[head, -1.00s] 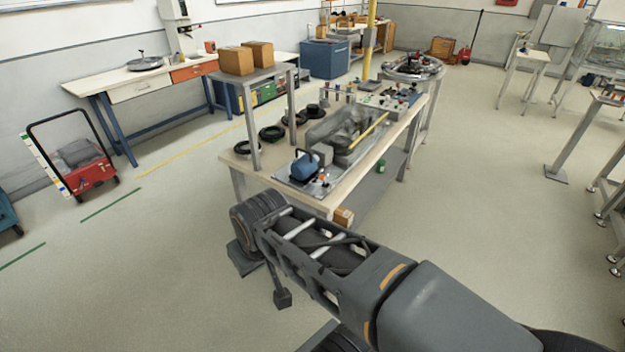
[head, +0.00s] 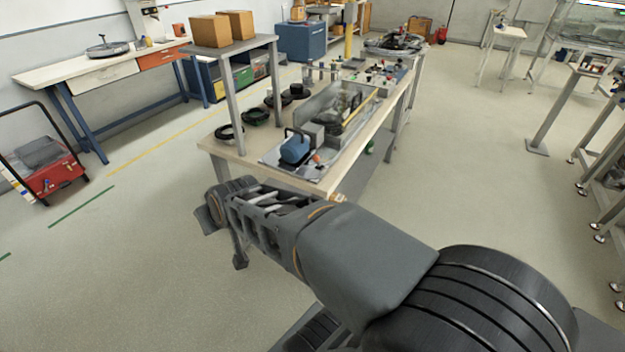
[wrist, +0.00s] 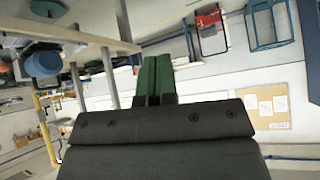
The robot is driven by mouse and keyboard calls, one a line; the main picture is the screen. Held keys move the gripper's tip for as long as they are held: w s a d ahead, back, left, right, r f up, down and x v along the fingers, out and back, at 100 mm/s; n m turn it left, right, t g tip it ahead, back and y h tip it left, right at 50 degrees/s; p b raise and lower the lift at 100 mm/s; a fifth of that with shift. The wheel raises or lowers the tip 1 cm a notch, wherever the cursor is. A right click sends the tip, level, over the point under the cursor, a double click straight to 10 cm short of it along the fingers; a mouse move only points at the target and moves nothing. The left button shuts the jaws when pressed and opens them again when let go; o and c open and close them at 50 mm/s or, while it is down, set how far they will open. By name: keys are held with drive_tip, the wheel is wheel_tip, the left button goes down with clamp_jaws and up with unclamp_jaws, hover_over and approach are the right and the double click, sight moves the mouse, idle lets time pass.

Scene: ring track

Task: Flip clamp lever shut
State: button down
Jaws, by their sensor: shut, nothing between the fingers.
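I cannot make out the clamp lever surely in any view. A small orange-red tipped part (head: 317,158) stands beside a blue motor-like unit (head: 295,149) on a metal plate at the near end of the workbench (head: 223,146); I cannot tell if it is the lever. The blue unit also shows at the upper left of the wrist view (wrist: 43,62). My gripper (wrist: 153,78) shows in the wrist view with its green fingers together, empty and apart from the bench things.
Black rings (head: 256,116) lie along the bench's left side, under a raised shelf (head: 238,47) carrying cardboard boxes (head: 210,31). A clear guard (head: 322,98) stands behind the blue unit. A red cart (head: 48,172) is at left.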

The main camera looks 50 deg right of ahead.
sight(317, 161)
drive_tip(key=w+d+f+m+t+h+b, duration=0.2)
drive_tip(key=w+d+f+t+h+b, duration=0.15)
drive_tip(key=w+d+f+b, duration=0.35)
drive_tip(key=s+d+f+m+g+h+b, duration=0.1)
drive_tip(key=s+d+f+m+h+b, duration=0.1)
drive_tip(key=d+f+m+h+b, duration=0.2)
drive_tip(key=s+d+f+m+g+h+b, duration=0.2)
drive_tip(key=d+f+m+h+b, duration=0.3)
drive_tip(key=d+h+b, duration=0.4)
drive_tip(key=s+d+h, duration=0.1)
drive_tip(key=d+h, duration=0.2)
drive_tip(key=d, duration=0.2)
drive_tip(key=shift+s+d, duration=0.35)
drive_tip(key=shift+d, duration=0.05)
drive_tip(key=b+x, duration=0.1)
drive_tip(key=x, duration=1.3)
drive_tip(key=shift+w+f, duration=0.1)
drive_tip(key=shift+f, duration=0.05)
